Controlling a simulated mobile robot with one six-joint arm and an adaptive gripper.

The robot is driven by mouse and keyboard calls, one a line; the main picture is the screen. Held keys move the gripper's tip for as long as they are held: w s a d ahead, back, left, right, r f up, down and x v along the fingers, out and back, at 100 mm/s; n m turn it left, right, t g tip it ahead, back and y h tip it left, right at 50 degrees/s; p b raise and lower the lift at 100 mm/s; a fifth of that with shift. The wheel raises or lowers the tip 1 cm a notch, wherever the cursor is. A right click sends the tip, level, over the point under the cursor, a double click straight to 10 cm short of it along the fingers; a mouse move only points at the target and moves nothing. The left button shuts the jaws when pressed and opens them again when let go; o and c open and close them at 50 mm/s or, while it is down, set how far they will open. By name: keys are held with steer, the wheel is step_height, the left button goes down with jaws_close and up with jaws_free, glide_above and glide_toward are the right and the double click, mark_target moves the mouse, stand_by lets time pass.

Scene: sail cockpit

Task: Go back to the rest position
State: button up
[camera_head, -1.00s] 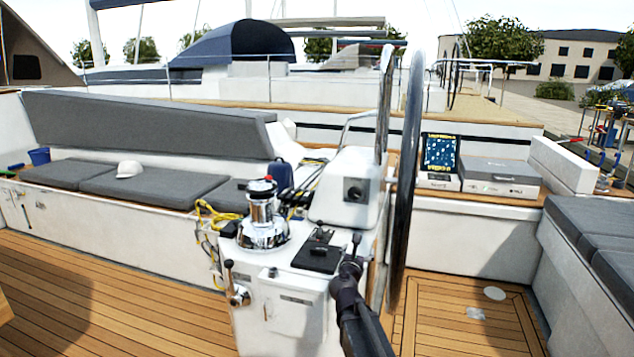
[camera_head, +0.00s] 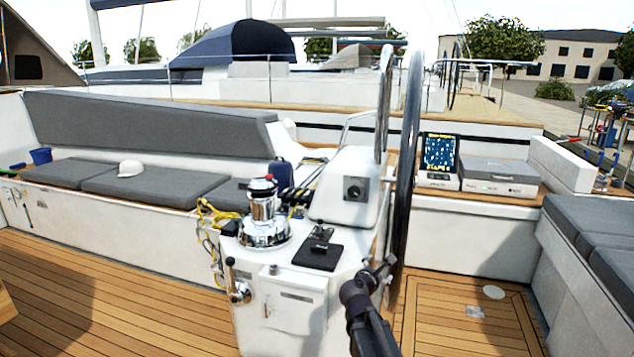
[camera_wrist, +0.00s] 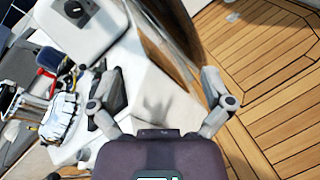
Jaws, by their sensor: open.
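My gripper (camera_head: 380,268) is in the head view at the right side of the white helm console (camera_head: 295,300), just below and beside the dark steering wheel (camera_head: 406,170). In the wrist view my gripper (camera_wrist: 160,92) has its two fingers spread wide with nothing between them. The white console side (camera_wrist: 165,105) lies behind the fingers. A black control panel (camera_head: 318,255) with a small lever is on the console top, left of my gripper and apart from it.
A chrome winch (camera_head: 263,222) with a red knob stands on the console's left, beside yellow rope (camera_head: 212,210). A grey case (camera_head: 500,176) and a boxed blue chart (camera_head: 439,153) sit on the right bench.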

steer(key=s+d+f+m+g+y, duration=0.1)
steer(key=s+d+f+m+g, duration=0.1)
steer(key=s+f+m+g, duration=0.35)
steer(key=s+d+f+m+g+y, duration=0.1)
steer(key=s+d+f+m+g, duration=0.2)
steer(key=s+m, duration=0.45)
steer(key=s+a+f+m+g+y, duration=0.2)
steer(key=s+a+f+m+y, duration=0.1)
steer(key=s+m, duration=0.3)
steer(key=s+a+f+m+g+y, duration=0.3)
steer(key=s+f+m, duration=0.1)
steer(key=s, duration=0.4)
step_height(320, 180, up, 18)
steer(key=p, duration=1.7)
steer(key=shift+m+p, duration=0.3)
steer(key=shift+p, duration=0.1)
steer(key=shift+a+r, duration=0.1)
